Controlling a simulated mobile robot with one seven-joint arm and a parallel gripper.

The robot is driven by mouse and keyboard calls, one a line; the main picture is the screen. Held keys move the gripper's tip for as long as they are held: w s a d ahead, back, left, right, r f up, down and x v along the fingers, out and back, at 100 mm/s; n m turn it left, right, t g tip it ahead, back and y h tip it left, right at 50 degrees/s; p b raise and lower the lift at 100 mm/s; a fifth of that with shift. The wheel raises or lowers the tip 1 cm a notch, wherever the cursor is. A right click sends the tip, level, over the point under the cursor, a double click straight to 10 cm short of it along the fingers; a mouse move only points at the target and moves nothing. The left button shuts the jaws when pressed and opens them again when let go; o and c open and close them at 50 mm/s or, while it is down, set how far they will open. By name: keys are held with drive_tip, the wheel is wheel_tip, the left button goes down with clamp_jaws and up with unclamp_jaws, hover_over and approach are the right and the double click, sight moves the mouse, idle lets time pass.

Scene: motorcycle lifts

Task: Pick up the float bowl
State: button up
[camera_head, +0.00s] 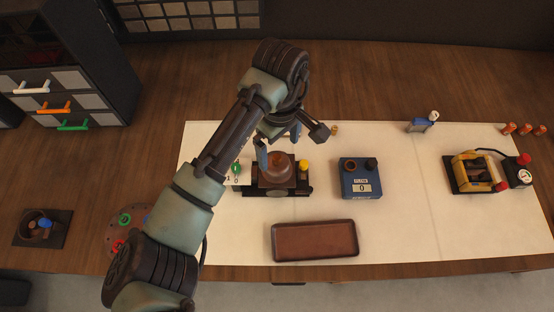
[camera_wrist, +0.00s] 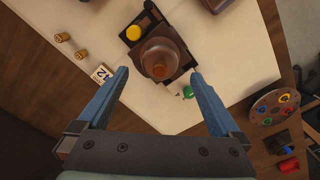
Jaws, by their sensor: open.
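A brown, rounded, bowl-like part, which looks like the float bowl (camera_head: 280,167), sits on a black fixture (camera_head: 303,187) on the pale mat. In the wrist view the float bowl (camera_wrist: 172,52) shows a small brown knob at its middle and lies just beyond and between the fingertips. My gripper (camera_wrist: 159,74) is open and empty, with its two blue fingers wide apart. In the head view my gripper (camera_head: 280,141) is over the back of the bowl and partly hides it. I cannot tell the exact height gap, but no contact shows.
A yellow knob (camera_head: 303,165) stands on the fixture close beside the bowl, and a green piece (camera_wrist: 188,93) lies near it. A blue gauge box (camera_head: 361,190) is to the right. An empty brown tray (camera_head: 314,252) lies in front. The mat between box and yellow device (camera_head: 474,188) is clear.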

sight(277, 157)
drive_tip(key=shift+w+a+f+p, duration=0.1)
drive_tip(key=shift+f+p, duration=0.35)
drive_tip(key=shift+f, duration=1)
drive_tip(key=shift+w+a+f+p, duration=0.1)
drive_tip(key=shift+f+p, duration=0.35)
drive_tip(key=shift+f, duration=0.95)
drive_tip(key=c, duration=1.4)
